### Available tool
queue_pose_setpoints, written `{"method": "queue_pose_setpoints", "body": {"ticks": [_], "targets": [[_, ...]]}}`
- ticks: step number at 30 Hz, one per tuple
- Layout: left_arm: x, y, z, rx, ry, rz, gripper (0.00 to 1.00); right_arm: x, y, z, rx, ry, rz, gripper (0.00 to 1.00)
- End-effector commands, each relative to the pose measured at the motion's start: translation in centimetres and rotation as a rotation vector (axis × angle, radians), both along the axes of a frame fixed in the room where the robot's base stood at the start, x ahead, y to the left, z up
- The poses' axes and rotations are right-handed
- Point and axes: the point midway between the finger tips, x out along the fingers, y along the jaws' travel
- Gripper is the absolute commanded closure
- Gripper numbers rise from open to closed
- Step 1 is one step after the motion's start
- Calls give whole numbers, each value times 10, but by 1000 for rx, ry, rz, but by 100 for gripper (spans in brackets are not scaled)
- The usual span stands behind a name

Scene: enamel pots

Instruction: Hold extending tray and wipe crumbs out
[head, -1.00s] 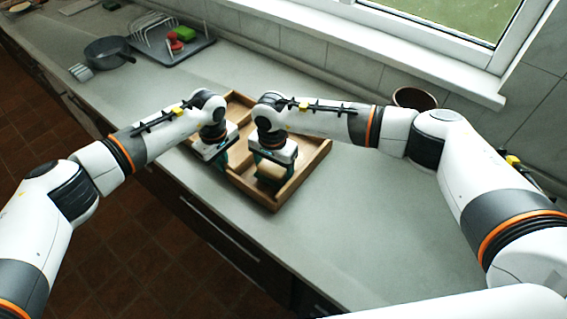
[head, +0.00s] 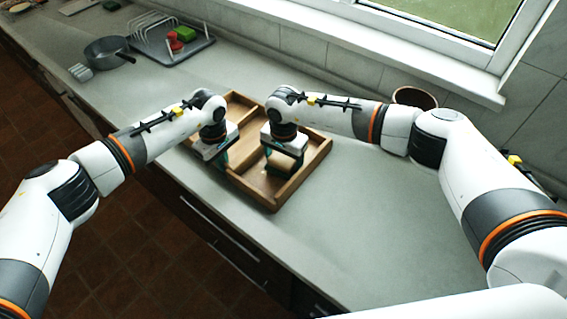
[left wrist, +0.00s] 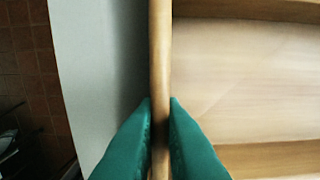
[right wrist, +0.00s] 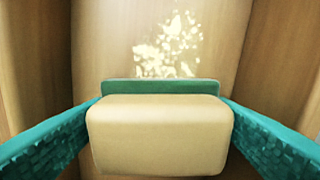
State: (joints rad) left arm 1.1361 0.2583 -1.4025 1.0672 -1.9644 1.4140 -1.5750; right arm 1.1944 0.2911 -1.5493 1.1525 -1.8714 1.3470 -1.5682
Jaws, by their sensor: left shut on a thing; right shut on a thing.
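The wooden extending tray (head: 262,187) lies on the grey counter, with compartments split by dividers. My left gripper (head: 222,160) is shut on the tray's side wall; in the left wrist view its green fingers (left wrist: 161,125) straddle the wooden rim (left wrist: 160,60). My right gripper (head: 281,165) is inside a tray compartment, shut on a beige block with a green edge (right wrist: 160,135), seemingly a sponge or brush. In the right wrist view, pale crumbs (right wrist: 168,48) lie on the compartment floor just beyond the block. In the head view the arms hide part of the tray.
A dark pan (head: 108,52) and a grey drying mat with a white rack (head: 165,38) stand at the far left. A brown pot (head: 414,98) stands near the wall at right. The counter right of the tray is clear.

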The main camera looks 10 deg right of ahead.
Motion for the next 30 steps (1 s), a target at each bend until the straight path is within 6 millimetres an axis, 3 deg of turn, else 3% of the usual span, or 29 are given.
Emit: {"method": "queue_pose_setpoints", "body": {"ticks": [11, 21, 30], "targets": [[0, 0, 1, -1, -1, 0, 100, 17, -18, 0, -1, -1, -2, 42], [0, 0, 1, -1, -1, 0, 100, 44, -46, -2, -1, 0, -2, 42], [0, 0, 1, -1, -1, 0, 100, 47, -49, -1, 0, 0, 2, 42]]}}
